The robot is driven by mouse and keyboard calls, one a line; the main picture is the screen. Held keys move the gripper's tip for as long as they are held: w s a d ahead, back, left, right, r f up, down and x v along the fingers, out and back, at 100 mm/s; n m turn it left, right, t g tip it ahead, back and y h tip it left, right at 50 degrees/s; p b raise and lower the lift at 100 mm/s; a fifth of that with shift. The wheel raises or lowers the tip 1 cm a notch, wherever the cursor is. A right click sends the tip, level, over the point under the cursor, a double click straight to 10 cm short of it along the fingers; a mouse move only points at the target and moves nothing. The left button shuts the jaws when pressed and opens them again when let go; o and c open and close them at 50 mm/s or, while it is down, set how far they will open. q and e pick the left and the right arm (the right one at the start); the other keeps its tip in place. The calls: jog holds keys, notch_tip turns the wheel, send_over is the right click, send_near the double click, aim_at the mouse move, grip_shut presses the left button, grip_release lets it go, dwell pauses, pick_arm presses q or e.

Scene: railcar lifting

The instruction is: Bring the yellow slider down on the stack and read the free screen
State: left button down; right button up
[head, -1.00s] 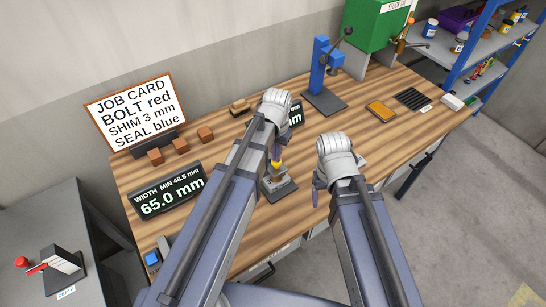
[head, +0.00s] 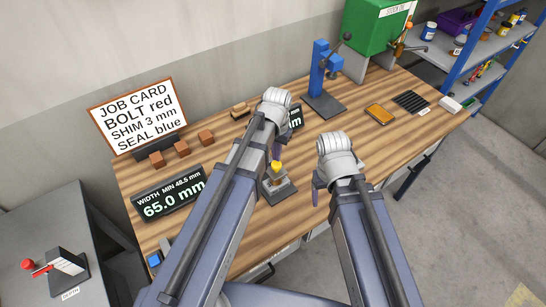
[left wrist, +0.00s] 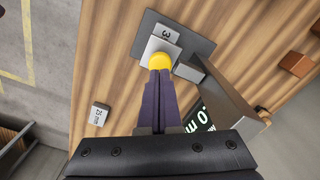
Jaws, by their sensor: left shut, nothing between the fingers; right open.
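The yellow slider (head: 277,166) shows as a round yellow top on the gauge stand, over the small grey stack (head: 276,181). It also shows in the left wrist view (left wrist: 160,61), beside a pale plate marked 3 (left wrist: 166,33). My left gripper (head: 277,153) is shut and empty, its purple fingertips close above the yellow top; I cannot tell whether they touch. A screen (head: 296,117) behind my left wrist is mostly hidden, only "mm" showing. In the left wrist view a screen (left wrist: 197,116) shows part of a reading, ".0 m". My right gripper (head: 318,192) is open, right of the stand.
A second screen (head: 167,195) reads "WIDTH MIN 48.5 mm, 65.0 mm". The job card (head: 138,114) stands at the back left with several brown blocks before it. A blue press (head: 320,75) stands at the back. The bench right of my right gripper is largely clear.

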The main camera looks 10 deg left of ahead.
aim_at(276, 164)
pick_arm(q)
jog(key=shift+r, duration=0.3)
jog(key=shift+r, duration=0.1)
notch_tip(276, 164, up, 7)
jog(key=p, duration=0.7)
jog(key=shift+m+y, duration=0.4)
jog(key=shift+y, duration=0.2)
jog(key=s+d+f+b, duration=0.1)
jog(key=s+f+b, duration=0.3)
jog(key=f+b, duration=0.2)
jog(key=s+d+f+b, duration=0.2)
jog(key=s+f+b, duration=0.2)
jog(key=f+b, duration=0.2)
jog(key=s+d+f+b, duration=0.2)
jog(key=s+f+b, duration=0.3)
jog(key=f+b, duration=0.1)
jog(key=shift+d+f, duration=0.15)
jog(key=shift+f, duration=0.15)
